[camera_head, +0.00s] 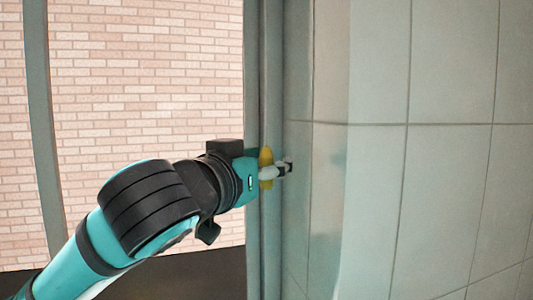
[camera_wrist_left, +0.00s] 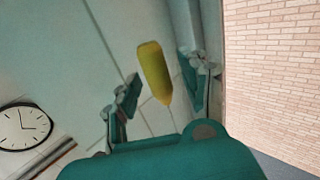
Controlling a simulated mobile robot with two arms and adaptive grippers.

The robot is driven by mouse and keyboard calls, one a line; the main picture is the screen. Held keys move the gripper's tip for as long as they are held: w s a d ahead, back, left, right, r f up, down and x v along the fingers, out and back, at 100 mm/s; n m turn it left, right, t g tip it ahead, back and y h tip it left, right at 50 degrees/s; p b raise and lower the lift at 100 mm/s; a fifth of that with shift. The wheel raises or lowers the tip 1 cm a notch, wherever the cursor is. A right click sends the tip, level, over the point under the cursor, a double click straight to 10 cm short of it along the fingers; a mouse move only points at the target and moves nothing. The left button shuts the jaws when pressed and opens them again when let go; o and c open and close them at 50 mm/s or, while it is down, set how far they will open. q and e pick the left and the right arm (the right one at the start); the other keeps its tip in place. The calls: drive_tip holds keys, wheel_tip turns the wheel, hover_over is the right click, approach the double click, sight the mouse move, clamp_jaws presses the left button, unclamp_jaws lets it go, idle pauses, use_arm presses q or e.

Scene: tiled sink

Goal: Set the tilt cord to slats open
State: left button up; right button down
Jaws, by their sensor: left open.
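A yellow piece (camera_wrist_left: 154,70), seemingly the handle of the tilt cord, shows in the left wrist view between the two fingers of my left gripper (camera_wrist_left: 162,92). The fingers are apart and a gap shows on each side of it. In the head view the yellow piece (camera_head: 265,157) is partly hidden behind my left gripper (camera_head: 285,168), which is at the window frame beside the tiled wall. The cord itself and the slats cannot be made out. My right gripper is in neither view.
A grey-green window frame (camera_head: 265,60) stands close by the gripper, with a brick wall (camera_head: 150,70) seen through the window. The tiled wall (camera_head: 450,180) fills the right. A round clock (camera_wrist_left: 22,126) shows at the lower left of the wrist view.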

use_arm(q)
drive_tip(key=shift+w, duration=0.2)
drive_tip(key=shift+c, duration=0.4)
drive_tip(key=shift+s, duration=0.1)
clamp_jaws()
